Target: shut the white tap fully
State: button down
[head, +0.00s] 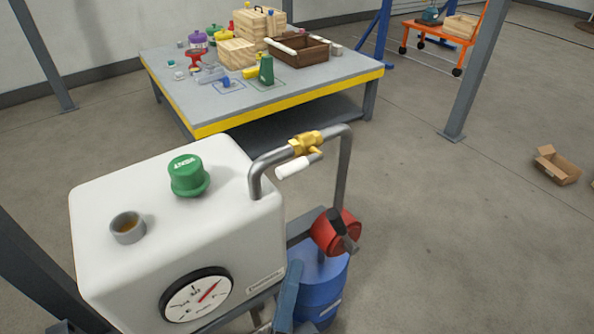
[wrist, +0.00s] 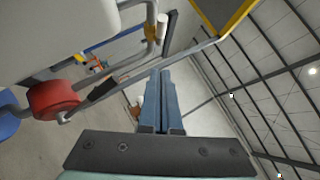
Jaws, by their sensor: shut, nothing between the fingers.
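The white tap is a brass valve (head: 306,143) on a bent grey pipe, with a white lever handle (head: 292,168). The handle lies alongside the pipe, roughly parallel to it, on the near side in the head view. In the wrist view the white handle (wrist: 162,26) and brass body (wrist: 151,34) show near the top, beyond my fingertips. My gripper (wrist: 161,72) has its blue fingers together, with nothing between them, and is apart from the handle. In the head view a blue-grey piece low beside the tank looks like my fingers, below the tap.
The pipe (head: 345,170) rises from a white tank (head: 235,190) with a green cap (head: 187,176) and a gauge (head: 196,294). A red fitting with a dark lever (head: 336,232) sits below the tap, above a blue drum (head: 322,290). A cluttered table (head: 185,95) stands behind.

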jog(key=shift+s+d+f, duration=0.1)
jog(key=shift+s+f, duration=0.05)
jog(key=shift+f, duration=0.05)
jog(key=p, duration=0.2)
send_near(304, 168)
jog(key=w+d, duration=0.2)
jog(key=d, duration=0.1)
jog(key=shift+w+a+r+p, duration=0.25)
jog(key=shift+w+a+r, duration=0.1)
jog(key=shift+w, duration=0.2)
jog(key=shift+w+a+r+p, duration=0.25)
jog(key=shift+w+r, duration=0.1)
jog(key=shift+w, duration=0.15)
jog(key=shift+w+a+r+p, duration=0.2)
jog(key=shift+w+a+r, duration=0.15)
jog(key=shift+w, duration=0.2)
jog(key=shift+r+p, duration=0.1)
jog(key=shift+p, duration=0.25)
jog(key=shift+r+m+g+p, duration=0.15)
jog(key=shift+m+g+p, duration=0.15)
jog(key=shift+p, duration=0.05)
jog(key=shift+a, duration=0.1)
jog(key=shift+s+m+p, duration=0.1)
jog(key=shift+m+p, duration=0.2)
jog(key=shift+p, duration=0.4)
